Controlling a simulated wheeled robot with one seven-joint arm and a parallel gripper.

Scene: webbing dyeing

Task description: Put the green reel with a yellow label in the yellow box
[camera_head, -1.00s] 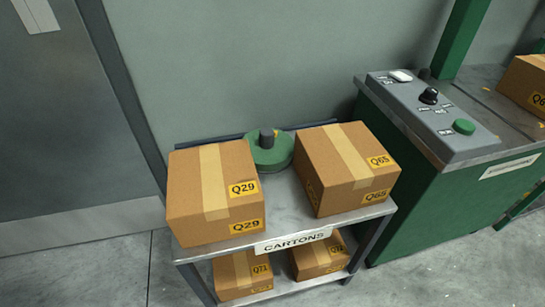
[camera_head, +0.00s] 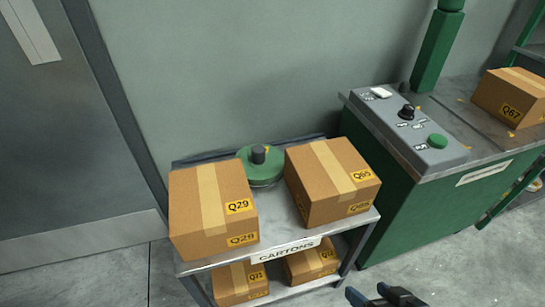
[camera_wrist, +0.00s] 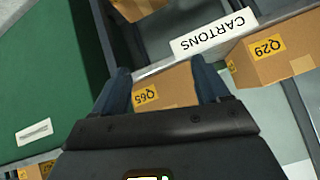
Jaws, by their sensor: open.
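A green reel (camera_head: 262,169) with a dark hub sits at the back of the cart's top shelf, between two cartons. A small yellow patch shows at its back edge; most of its lower side is hidden. My gripper (camera_head: 383,296) shows at the bottom edge of the head view, in front of and below the cart's right side. In the wrist view my gripper (camera_wrist: 164,88) is open and empty, with a carton seen beyond its fingers. No yellow box is in view.
Carton Q29 (camera_head: 208,215) and carton Q65 (camera_head: 322,185) flank the reel on the cart's metal top shelf (camera_head: 270,222). More cartons (camera_head: 238,282) stand below. A green machine (camera_head: 400,210) with a control panel stands right. Floor is bare at left.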

